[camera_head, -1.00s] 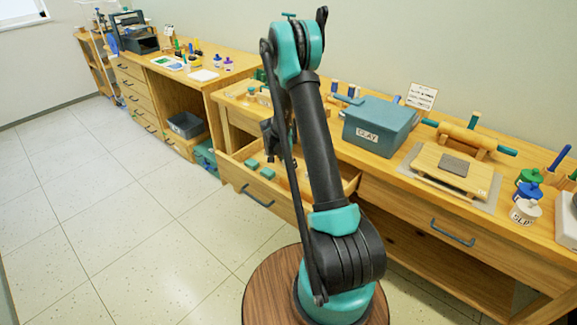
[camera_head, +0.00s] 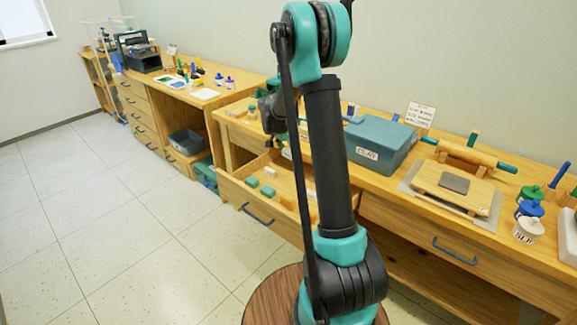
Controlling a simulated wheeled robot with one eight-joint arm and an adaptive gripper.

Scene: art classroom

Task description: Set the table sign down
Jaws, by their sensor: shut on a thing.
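My gripper (camera_head: 272,112) shows only in part, dark and small, behind my own arm links above the open drawer's back end. It is shut, but its fingertips and most of what it holds are hidden. A small pale patch shows just below it, too small to tell apart as the table sign. A white card sign (camera_head: 420,115) with lines of writing stands upright at the back of the wooden bench (camera_head: 370,186), behind the teal CLAY box and apart from my gripper. A smaller sign (camera_head: 171,49) stands on the far bench.
The CLAY box (camera_head: 381,142), a rolling pin (camera_head: 466,153), a board (camera_head: 452,187) and lidded pots (camera_head: 527,222) crowd the bench top. An open drawer (camera_head: 262,205) with teal blocks juts out toward me. The tiled floor at left is clear.

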